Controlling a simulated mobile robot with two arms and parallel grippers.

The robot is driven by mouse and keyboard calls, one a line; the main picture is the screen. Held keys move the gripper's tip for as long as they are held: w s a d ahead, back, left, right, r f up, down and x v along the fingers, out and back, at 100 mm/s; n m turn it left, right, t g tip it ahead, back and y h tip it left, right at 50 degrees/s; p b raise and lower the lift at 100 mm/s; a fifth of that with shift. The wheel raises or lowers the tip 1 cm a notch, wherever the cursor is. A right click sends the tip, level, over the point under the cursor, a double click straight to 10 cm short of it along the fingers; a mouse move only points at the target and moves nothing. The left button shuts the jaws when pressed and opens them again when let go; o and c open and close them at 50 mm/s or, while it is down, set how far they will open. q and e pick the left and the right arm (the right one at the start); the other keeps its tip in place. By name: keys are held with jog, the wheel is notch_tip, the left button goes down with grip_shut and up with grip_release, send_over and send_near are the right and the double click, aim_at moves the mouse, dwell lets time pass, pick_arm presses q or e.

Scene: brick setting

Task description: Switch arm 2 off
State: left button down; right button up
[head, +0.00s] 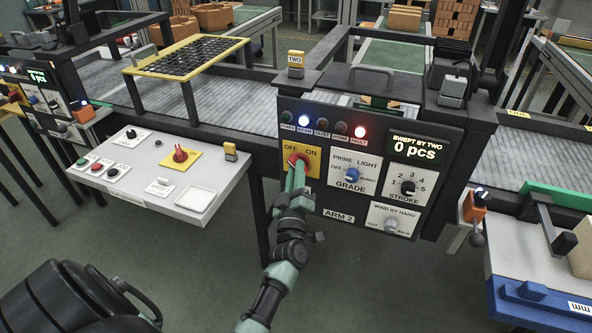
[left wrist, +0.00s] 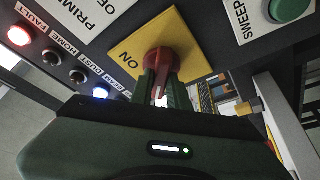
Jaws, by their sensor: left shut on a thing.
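The arm 2 panel (head: 432,202) carries a yellow plate (head: 310,154) marked OFF at left and ON at right. A red rotary switch (head: 292,160) sits on this plate. My left gripper (head: 297,176) is shut on the red switch, coming from below and in front. In the left wrist view, the red switch (left wrist: 158,58) stands between the green fingers on the yellow plate (left wrist: 186,38), with ON readable beside it. The fingers hide part of the handle, and I cannot tell which word it points to. My right gripper is not in view.
On the panel, the BEAM lamp (head: 305,121) glows bluish white and the FAULT lamp (head: 360,132) red. The display (head: 417,150) reads 0 pcs. A blue GRADE knob (head: 352,174) and a black STROKE knob (head: 408,187) are close right. A grey console (head: 135,178) with another red switch stands left.

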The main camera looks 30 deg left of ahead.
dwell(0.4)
pick_arm(q)
jog(key=c, duration=1.4)
grip_release()
jog(key=shift+o, duration=0.2)
jog(key=b+v, duration=0.1)
jog(key=v, duration=0.6)
jog(key=shift+s+d, duration=0.2)
jog(key=shift+s, duration=0.15)
jog(key=shift+f, duration=0.15)
